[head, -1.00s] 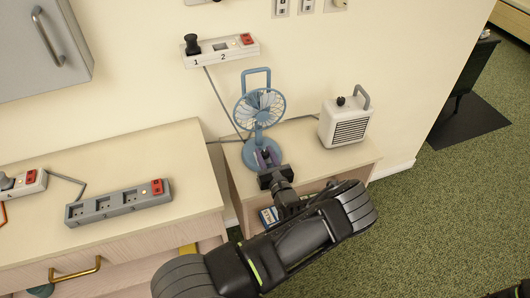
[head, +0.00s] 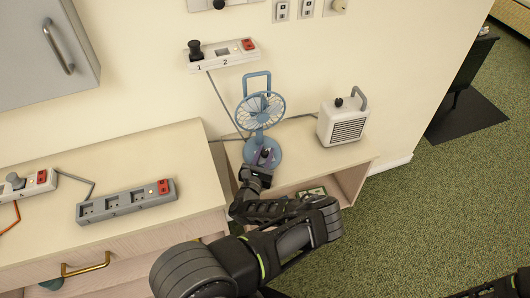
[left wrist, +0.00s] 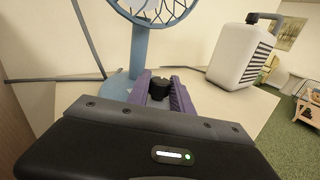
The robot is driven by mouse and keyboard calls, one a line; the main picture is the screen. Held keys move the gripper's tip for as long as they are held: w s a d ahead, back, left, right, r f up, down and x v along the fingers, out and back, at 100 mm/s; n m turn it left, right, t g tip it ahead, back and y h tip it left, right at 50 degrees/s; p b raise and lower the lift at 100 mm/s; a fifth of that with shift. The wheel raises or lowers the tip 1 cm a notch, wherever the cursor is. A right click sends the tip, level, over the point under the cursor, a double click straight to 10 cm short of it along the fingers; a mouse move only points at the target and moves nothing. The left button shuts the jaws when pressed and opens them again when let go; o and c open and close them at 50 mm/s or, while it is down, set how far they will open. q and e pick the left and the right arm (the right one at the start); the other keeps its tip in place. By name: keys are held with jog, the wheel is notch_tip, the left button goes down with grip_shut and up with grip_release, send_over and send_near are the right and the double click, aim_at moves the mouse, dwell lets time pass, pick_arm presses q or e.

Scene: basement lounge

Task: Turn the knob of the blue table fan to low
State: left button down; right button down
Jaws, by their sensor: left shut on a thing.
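The blue table fan (head: 261,111) stands upright on the low wooden side table, with a round blue base and a handle on top. It shows in part in the left wrist view (left wrist: 141,48). Its small black knob (left wrist: 159,88) is on the front of the base. My left gripper (head: 264,158) reaches the base from the front. In the left wrist view its purple fingers (left wrist: 160,92) lie on both sides of the knob and are shut on it. The knob's markings cannot be read. My right gripper is not in view.
A white heater (head: 342,122) stands on the side table (head: 310,155), right of the fan. A wall power strip (head: 222,54) with a black plug is above. A grey power strip (head: 126,202) lies on the cabinet at left. Green carpet is open at right.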

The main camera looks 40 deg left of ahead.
aim_at(264, 158)
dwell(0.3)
pick_arm(q)
jog(key=c, duration=1.1)
grip_release()
jog(key=shift+c, duration=0.2)
jog(key=shift+s+d+f+b, duration=0.25)
jog(key=shift+s+f+b, duration=0.1)
jog(key=shift+s+b, duration=0.3)
jog(key=b+v, duration=0.5)
jog(key=b, duration=0.8)
jog(key=shift+s+d, duration=0.1)
jog(key=shift+s, duration=0.15)
jog(key=shift+s+d+r+b, duration=0.1)
jog(key=shift+s+r+b, duration=0.2)
jog(key=shift+b, duration=0.5)
jog(key=shift+s, duration=0.1)
